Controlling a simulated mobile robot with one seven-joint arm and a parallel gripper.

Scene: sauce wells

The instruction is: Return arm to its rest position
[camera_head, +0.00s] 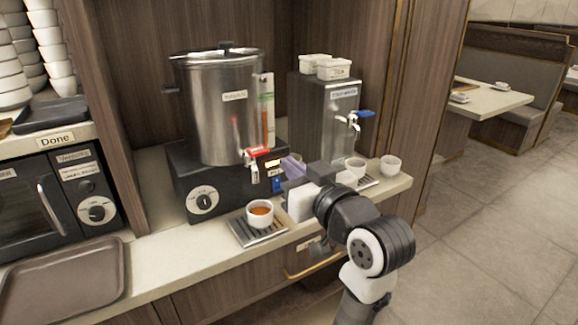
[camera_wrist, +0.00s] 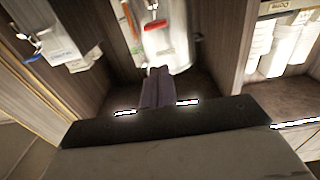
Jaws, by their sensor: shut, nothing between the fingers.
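My arm reaches up from the bottom right in the head view. My gripper (camera_head: 292,167) is in front of the steel urn (camera_head: 212,110), close to its red-handled tap (camera_head: 256,152). The gripper is shut and empty. In the wrist view, the fingers (camera_wrist: 158,74) are together, pointing at the urn, which shows upside down with its red tap lever (camera_wrist: 154,25). A white cup with orange-red sauce (camera_head: 260,213) stands on the drip tray (camera_head: 243,233), below and left of the gripper. The gripper hides part of the counter behind it.
A steel dispenser (camera_head: 327,105) with a blue tap (camera_head: 363,114) stands right of the urn. White cups (camera_head: 390,165) stand near the counter's right end. An empty brown tray (camera_head: 70,285) lies at the left, below a dark oven (camera_head: 40,205). Open floor (camera_head: 480,250) lies to the right.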

